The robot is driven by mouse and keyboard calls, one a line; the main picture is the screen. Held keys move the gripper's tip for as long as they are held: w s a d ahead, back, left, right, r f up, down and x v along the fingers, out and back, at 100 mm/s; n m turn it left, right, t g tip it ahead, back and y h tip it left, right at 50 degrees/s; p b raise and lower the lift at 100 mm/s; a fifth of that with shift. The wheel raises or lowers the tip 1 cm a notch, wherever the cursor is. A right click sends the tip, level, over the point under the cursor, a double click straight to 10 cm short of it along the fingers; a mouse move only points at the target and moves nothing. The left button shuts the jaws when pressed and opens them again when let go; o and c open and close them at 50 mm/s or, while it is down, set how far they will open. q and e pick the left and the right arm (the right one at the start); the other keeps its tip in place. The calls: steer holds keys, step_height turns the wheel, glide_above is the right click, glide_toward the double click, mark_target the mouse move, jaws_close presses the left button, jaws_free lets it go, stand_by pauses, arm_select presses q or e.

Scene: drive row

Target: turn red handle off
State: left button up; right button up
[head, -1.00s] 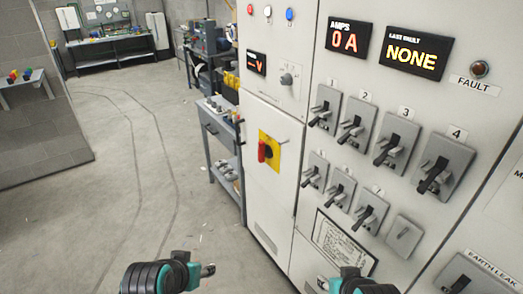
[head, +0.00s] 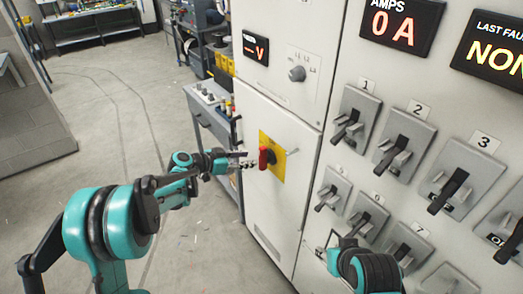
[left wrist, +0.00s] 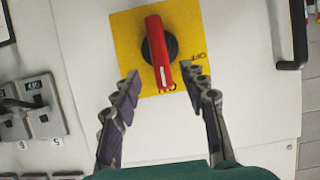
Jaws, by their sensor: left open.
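The red handle (head: 264,158) sits on a black hub on a yellow plate (head: 277,144) on the white cabinet door. In the left wrist view the red handle (left wrist: 157,45) hangs nearly straight down, its tip at the "ON" mark. "OFF" is printed to its right on the yellow plate (left wrist: 125,25). My left gripper (head: 247,161) is open just in front of the handle. In the left wrist view its fingertips (left wrist: 160,72) are on either side of the handle's lower part, apart from it. My right arm shows at the bottom; its jaws are unclear.
Several grey switch levers (head: 352,118) stick out of the cabinet right of the handle. A black door handle (left wrist: 293,35) shows in the left wrist view. A grey bench (head: 208,118) stands left of the cabinet.

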mark_target(260, 157)
arm_select(q)
steer(key=shift+w+d+f, duration=0.15)
steer(key=shift+w+d, duration=0.05)
steer(key=shift+w, duration=0.1)
steer(key=b+x, duration=0.2)
steer(key=x, duration=0.4)
steer(key=shift+d, duration=0.1)
steer(key=shift+w+d+f, duration=0.1)
steer(key=shift+w+d, duration=0.2)
steer(key=shift+d, duration=0.1)
jaws_close()
